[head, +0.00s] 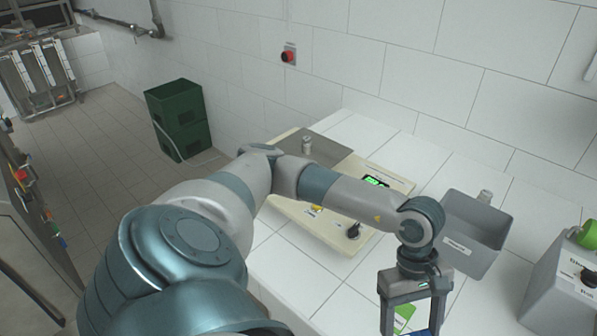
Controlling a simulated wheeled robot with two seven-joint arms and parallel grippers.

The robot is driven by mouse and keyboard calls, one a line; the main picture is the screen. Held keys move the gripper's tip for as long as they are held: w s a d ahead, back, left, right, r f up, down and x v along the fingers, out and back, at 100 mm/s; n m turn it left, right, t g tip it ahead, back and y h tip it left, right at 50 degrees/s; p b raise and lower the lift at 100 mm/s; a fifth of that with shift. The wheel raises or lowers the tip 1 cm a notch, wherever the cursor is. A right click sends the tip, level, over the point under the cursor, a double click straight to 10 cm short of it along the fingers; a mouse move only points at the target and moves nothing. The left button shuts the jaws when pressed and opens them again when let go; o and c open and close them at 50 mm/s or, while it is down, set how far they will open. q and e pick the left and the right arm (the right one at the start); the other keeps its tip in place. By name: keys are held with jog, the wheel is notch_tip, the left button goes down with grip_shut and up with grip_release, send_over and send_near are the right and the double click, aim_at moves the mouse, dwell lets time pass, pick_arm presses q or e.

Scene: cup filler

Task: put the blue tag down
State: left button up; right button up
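The arm from the left is mine, and its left gripper (412,326) points down over the white tiled counter at the bottom edge of the head view. Its two fingers stand wide apart; their tips are at or beyond the picture edge. The blue tag (421,332) shows as a small strip between the fingers, cut off by the bottom edge. I cannot tell whether it touches a finger or the counter. A green tag (403,317) with a white part shows between the fingers, beside the blue one. My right gripper is not in view.
A cream scale-like device (322,236) lies behind the forearm. A grey machine (570,275) with a green part is at the right edge.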

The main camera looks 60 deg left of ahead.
pick_arm(q)
jog(key=w+a+r+m+g+y+b, duration=0.3)
jog(key=w+a+m+y+b, duration=0.1)
jog(key=m, duration=1)
jog(key=shift+w+r, duration=0.3)
jog(key=shift+w, duration=0.25)
jog(key=shift+d, duration=0.15)
